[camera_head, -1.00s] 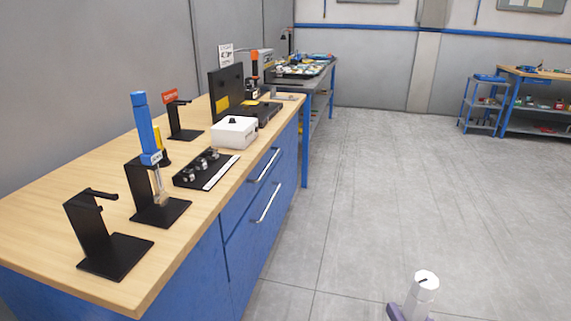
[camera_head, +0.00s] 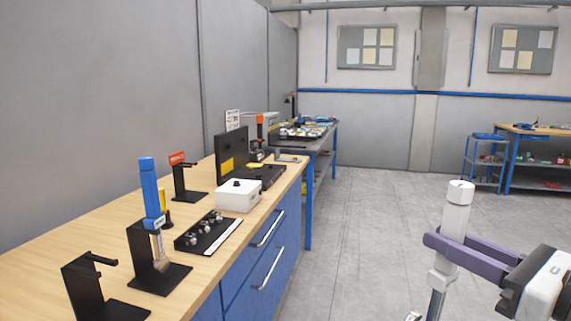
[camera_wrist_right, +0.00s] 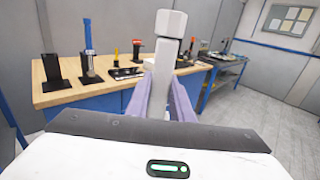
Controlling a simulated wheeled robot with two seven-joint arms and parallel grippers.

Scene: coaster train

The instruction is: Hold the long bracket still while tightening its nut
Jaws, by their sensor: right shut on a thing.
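My right gripper (camera_head: 449,247) is at the lower right of the head view, above the floor and apart from the bench. Its purple fingers are shut on a white tool (camera_head: 458,206) with a faceted cap and a metal shaft below, held roughly upright. In the right wrist view the tool (camera_wrist_right: 166,55) stands between the fingers. A flat grey metal piece (camera_head: 287,158) lies at the bench's far end by a black fixture (camera_head: 266,174); I cannot tell whether it is the long bracket. The nut cannot be made out. My left gripper is not in view.
The wooden bench (camera_head: 108,212) carries black stands, one holding a blue-handled tool (camera_head: 152,192), a black tray (camera_head: 228,234) with small metal parts, and a white box (camera_head: 240,196). A grey table (camera_head: 325,141) stands beyond. The floor right of the bench is open.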

